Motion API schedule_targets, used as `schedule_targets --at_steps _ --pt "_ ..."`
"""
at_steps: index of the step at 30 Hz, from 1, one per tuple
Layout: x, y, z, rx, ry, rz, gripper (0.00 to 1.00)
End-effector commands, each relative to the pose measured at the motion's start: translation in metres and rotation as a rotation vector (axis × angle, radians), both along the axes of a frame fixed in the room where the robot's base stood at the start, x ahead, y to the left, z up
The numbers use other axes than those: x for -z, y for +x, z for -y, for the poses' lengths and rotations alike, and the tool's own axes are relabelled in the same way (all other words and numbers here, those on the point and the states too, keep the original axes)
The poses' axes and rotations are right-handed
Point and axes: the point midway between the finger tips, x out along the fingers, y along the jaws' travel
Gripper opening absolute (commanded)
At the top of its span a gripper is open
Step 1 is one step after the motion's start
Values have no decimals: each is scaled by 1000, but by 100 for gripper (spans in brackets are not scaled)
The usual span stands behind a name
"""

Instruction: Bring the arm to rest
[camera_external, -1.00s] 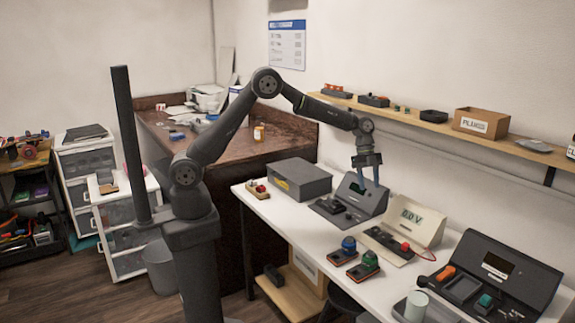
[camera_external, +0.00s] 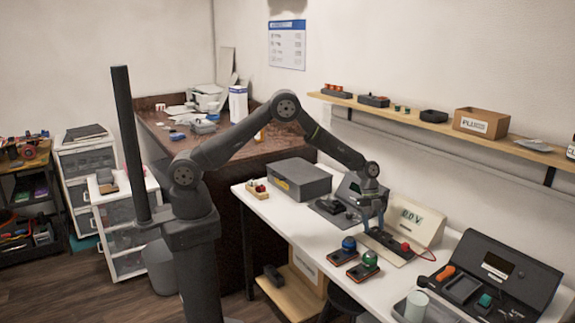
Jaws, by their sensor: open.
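My gripper (camera_external: 372,222) points down at the workbench (camera_external: 300,222). It is just above or at the near-left end of the tester with the "0.0V" display (camera_external: 412,216); I cannot tell whether it touches. The jaws are open and I see nothing held between them. My arm reaches out over the bench with its elbow raised. The sloped dark device (camera_external: 349,186) stands to the left of the gripper and is partly hidden by my arm.
Two small units with a blue knob (camera_external: 348,244) and a green knob (camera_external: 370,258) stand just in front. A dark grey box (camera_external: 299,180) is at the left, a black console (camera_external: 497,272) at the right. A shelf (camera_external: 440,126) runs along the wall above.

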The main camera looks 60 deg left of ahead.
Motion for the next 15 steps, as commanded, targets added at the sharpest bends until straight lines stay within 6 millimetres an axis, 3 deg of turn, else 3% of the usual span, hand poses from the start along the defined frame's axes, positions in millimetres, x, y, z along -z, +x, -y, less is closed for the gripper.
schedule_targets --at_steps 15 --pt "8 -1 3 -1 0 1 48"
